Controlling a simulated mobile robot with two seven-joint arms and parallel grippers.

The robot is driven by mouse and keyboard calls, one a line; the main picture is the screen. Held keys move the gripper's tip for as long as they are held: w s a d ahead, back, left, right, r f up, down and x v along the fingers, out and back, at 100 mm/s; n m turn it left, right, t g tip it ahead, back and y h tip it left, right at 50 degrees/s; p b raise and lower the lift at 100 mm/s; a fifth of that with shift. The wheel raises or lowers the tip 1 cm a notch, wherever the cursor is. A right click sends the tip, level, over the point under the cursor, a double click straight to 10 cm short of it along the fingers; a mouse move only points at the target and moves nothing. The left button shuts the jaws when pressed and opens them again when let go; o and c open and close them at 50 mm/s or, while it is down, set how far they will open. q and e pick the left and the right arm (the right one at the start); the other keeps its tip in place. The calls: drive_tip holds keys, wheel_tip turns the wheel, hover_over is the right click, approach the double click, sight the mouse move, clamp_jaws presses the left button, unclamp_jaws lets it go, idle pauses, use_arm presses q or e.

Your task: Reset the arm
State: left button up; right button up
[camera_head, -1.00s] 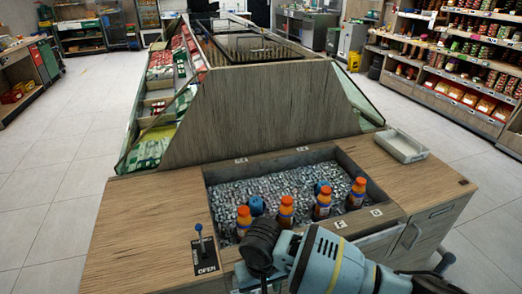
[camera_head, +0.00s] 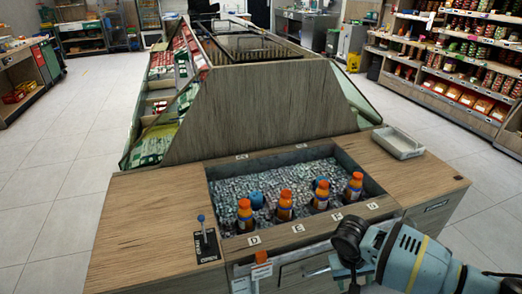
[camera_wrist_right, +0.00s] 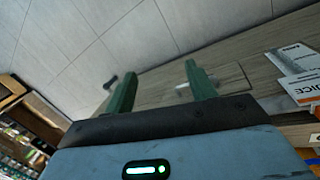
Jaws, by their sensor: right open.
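My right arm comes in from the lower right in the head view, its wrist in front of the counter's front right side. In the right wrist view my right gripper (camera_wrist_right: 160,84) has its two green fingers spread apart with nothing between them. Behind the fingers are the wood-grain counter side and the tiled floor. The gripper touches no object that I can see. In the head view its fingers are hidden or cut off at the bottom edge. My left gripper is not in view.
An ice bin (camera_head: 230,167) in the counter holds several orange-capped bottles (camera_head: 284,206). A blue-knobbed lever (camera_head: 203,236) stands left of it, and a pale tray (camera_head: 398,143) lies at the right. An orange-and-white item (camera_head: 261,268) is at the front. The left countertop (camera_head: 145,220) is mostly clear.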

drive_tip(key=s+a+f+n+t+y, duration=0.1)
drive_tip(key=s+a+f+t+y, duration=0.15)
drive_tip(key=s+f, duration=0.35)
drive_tip(key=s+a+f+n+t+y, duration=0.1)
drive_tip(key=s+f+n+y, duration=0.15)
drive_tip(key=s+f, duration=0.4)
drive_tip(key=s+d+r+n+t, duration=0.1)
drive_tip(key=s+d+n+t, duration=0.1)
drive_tip(key=s+d, duration=0.45)
drive_tip(key=s+d+r+n+t, duration=0.1)
drive_tip(key=s+d+n+t, duration=0.2)
drive_tip(key=s, duration=0.7)
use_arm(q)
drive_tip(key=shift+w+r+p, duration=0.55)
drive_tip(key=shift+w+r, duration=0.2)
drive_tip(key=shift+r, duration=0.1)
use_arm(e)
drive_tip(key=w+a+r+m, duration=0.1)
drive_tip(key=a+m, duration=0.5)
drive_tip(key=a, duration=0.4)
drive_tip(key=shift+w+a+r+t, duration=0.15)
drive_tip(key=shift+r+t, duration=0.1)
drive_tip(key=shift+t, duration=0.2)
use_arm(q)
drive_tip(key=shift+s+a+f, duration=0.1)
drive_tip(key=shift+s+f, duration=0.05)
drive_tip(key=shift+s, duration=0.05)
use_arm(e)
drive_tip(key=shift+m, duration=0.25)
